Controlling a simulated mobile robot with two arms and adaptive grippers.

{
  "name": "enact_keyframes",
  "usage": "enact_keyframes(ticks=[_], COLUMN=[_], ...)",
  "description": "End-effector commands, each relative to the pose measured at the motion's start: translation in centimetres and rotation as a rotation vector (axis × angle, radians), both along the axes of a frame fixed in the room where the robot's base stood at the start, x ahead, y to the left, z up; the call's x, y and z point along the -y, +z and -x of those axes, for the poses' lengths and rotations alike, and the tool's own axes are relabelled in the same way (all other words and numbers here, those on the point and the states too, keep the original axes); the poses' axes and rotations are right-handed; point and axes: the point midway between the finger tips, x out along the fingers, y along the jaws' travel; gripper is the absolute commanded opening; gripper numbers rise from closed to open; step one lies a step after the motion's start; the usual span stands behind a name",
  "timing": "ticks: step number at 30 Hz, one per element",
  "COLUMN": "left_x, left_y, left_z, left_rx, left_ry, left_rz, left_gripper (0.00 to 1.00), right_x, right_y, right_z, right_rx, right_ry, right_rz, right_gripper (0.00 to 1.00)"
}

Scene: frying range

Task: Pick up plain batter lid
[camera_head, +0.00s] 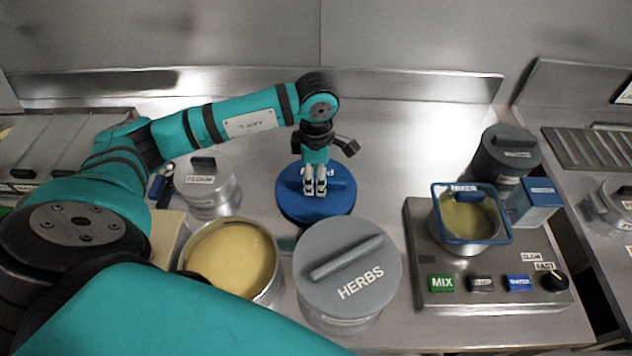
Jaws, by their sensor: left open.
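A round blue lid (291,207) sits on the counter near the middle. Its label is mostly hidden by my gripper; only a "P" and a few parts of letters show, so I cannot read it fully. My left gripper (315,188) is open and points down at the lid, with its fingertips at the lid's raised handle. I cannot tell whether the fingers touch it. An uncovered pot of pale yellow batter (232,258) stands at front left of the lid. My right gripper is not in view.
A grey-lidded HERBS pot (340,262) stands close in front of the blue lid. A metal lidded container (207,185) is behind the batter pot. A mixer unit (425,265) with bowl and buttons is at right, with a dark canister (505,155) behind. Counter behind the lid is clear.

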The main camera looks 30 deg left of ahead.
Motion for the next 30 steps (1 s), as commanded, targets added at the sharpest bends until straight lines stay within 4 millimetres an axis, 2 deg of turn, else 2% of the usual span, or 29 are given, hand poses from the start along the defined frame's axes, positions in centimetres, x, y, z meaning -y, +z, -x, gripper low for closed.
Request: enact_keyframes(ticks=[24,26,30], left_x=[-0.02,-0.02,-0.02], left_y=[-0.43,-0.43,-0.43], left_z=[0.0,0.0,0.0], left_rx=[0.0,0.0,0.0], left_ry=[0.0,0.0,0.0], left_rz=[0.0,0.0,0.0], left_gripper=[0.42,0.37,0.19], right_x=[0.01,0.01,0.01], right_y=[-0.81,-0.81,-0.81], right_z=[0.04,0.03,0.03], right_rx=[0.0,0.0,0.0], right_ry=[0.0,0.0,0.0], right_rz=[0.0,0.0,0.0], right_gripper=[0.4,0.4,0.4])
